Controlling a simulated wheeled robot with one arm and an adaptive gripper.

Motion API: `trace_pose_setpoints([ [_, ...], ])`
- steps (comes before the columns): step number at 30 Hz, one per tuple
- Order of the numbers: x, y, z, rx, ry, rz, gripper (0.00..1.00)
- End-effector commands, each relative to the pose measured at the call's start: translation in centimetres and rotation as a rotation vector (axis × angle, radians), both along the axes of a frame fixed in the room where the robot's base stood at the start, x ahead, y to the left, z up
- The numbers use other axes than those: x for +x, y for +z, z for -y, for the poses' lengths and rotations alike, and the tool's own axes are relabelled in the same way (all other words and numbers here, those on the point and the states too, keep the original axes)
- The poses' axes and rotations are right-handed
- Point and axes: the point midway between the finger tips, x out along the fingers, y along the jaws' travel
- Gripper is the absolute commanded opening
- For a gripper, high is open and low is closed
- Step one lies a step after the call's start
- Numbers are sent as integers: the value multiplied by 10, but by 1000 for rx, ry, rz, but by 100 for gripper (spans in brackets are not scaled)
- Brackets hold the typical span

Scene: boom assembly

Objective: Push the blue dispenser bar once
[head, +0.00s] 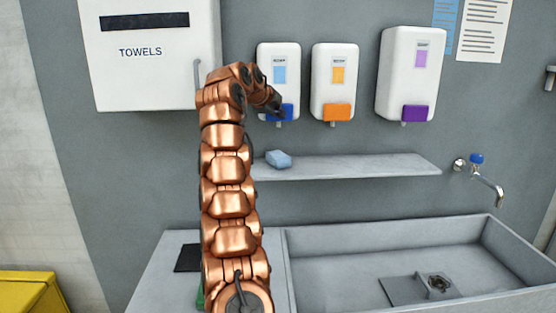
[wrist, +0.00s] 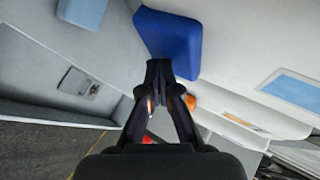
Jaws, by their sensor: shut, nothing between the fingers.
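The white dispenser (head: 266,55) with a light blue label hangs on the grey wall, leftmost of three. Its blue bar (head: 288,113) sticks out at the bottom, partly hidden by my gripper (head: 277,107). In the wrist view the blue bar (wrist: 172,42) is large, just beyond the fingertips of my gripper (wrist: 158,68). My gripper is shut and empty, with its tips at or very near the bar. I cannot tell whether they touch it.
Beside it hang dispensers with an orange bar (head: 337,112) and a purple bar (head: 414,113). A towel box (head: 150,75) is at the left. Below, a shelf (head: 350,166) holds a blue soap (head: 278,159), above a sink (head: 420,270) and tap (head: 487,183).

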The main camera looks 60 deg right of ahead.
Motion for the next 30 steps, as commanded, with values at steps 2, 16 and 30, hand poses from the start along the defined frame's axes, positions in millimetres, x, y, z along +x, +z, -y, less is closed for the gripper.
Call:
trace_pose_setpoints([
  [2, 1, 0, 0, 0, 1, 0, 0],
  [16, -3, -2, -6, -3, 2, 1, 0],
  [30, -10, -1, -13, -1, 1, -1, 0],
])
